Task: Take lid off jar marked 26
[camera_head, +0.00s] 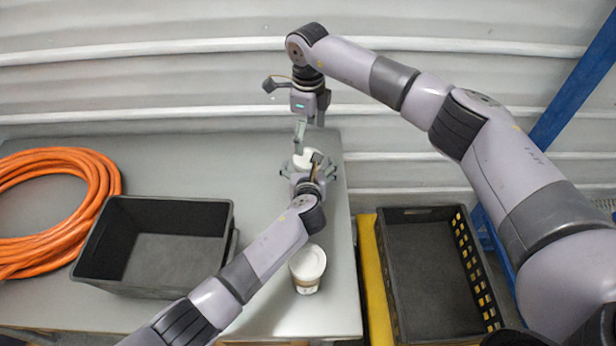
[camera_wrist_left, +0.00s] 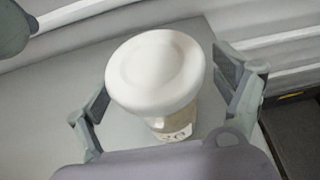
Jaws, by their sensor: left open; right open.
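A jar with a white lid (camera_head: 304,158) stands on the grey table, partly hidden by my grippers in the head view. In the left wrist view the white lid (camera_wrist_left: 157,72) sits on the jar, and the label (camera_wrist_left: 176,133) below is partly readable, seemingly 26. My left gripper (camera_head: 306,168) is open, with a finger on either side of this jar; I cannot tell whether they touch it. My right gripper (camera_head: 309,133) is open, pointing down just above and behind the jar. A second white-lidded jar (camera_head: 307,268) stands nearer the front, beside my left arm.
A black bin (camera_head: 120,285) stands on the table (camera_head: 265,160) at left, next to a coiled orange hose (camera_head: 108,180). A black crate (camera_head: 398,300) with a yellow edge lies right of the table. A ribbed wall (camera_head: 170,80) closes the back.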

